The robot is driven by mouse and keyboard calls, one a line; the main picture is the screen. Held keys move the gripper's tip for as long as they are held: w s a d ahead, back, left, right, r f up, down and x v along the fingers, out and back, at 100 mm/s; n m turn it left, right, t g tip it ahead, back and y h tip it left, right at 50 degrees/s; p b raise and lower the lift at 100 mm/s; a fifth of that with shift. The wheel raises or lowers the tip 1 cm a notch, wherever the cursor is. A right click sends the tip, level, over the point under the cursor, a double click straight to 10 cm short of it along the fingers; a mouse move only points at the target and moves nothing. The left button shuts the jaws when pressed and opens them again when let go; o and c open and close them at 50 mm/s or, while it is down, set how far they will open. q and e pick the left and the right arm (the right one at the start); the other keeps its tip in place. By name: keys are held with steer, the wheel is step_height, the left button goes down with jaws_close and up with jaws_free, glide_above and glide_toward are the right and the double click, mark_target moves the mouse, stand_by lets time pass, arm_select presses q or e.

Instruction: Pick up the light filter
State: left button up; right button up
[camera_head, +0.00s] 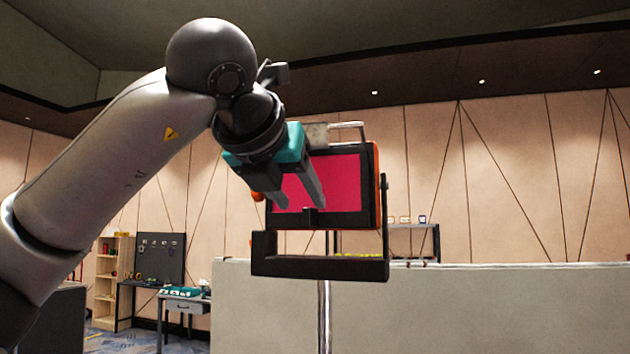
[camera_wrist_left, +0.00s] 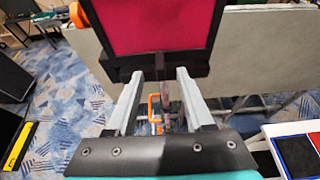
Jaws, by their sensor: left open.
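The light filter, a red-pink panel (camera_head: 343,178), sits in a black frame on a lamp with orange sides and a black U-shaped bracket (camera_head: 318,268). A small black tab (camera_head: 310,217) sticks up at its bottom edge. The panel also fills the top of the left wrist view (camera_wrist_left: 158,22). My left gripper (camera_head: 301,205) is open in front of the panel. Its two fingers (camera_wrist_left: 160,74) point at the panel's lower edge with nothing held between them. I cannot tell whether they touch it. My right gripper is not in view.
A pole (camera_head: 324,315) holds the lamp up. A long pale partition (camera_head: 500,305) stands behind it. A wooden shelf (camera_head: 107,280) and a small desk (camera_head: 185,303) stand at the back left. Patterned carpet (camera_wrist_left: 70,95) shows below in the wrist view.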

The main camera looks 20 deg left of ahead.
mark_target(307, 209)
arm_select(q)
steer(key=p+x, duration=0.1)
steer(key=x, duration=0.3)
steer(key=shift+w, duration=0.25)
steer(key=shift+c, duration=0.2)
jaws_close()
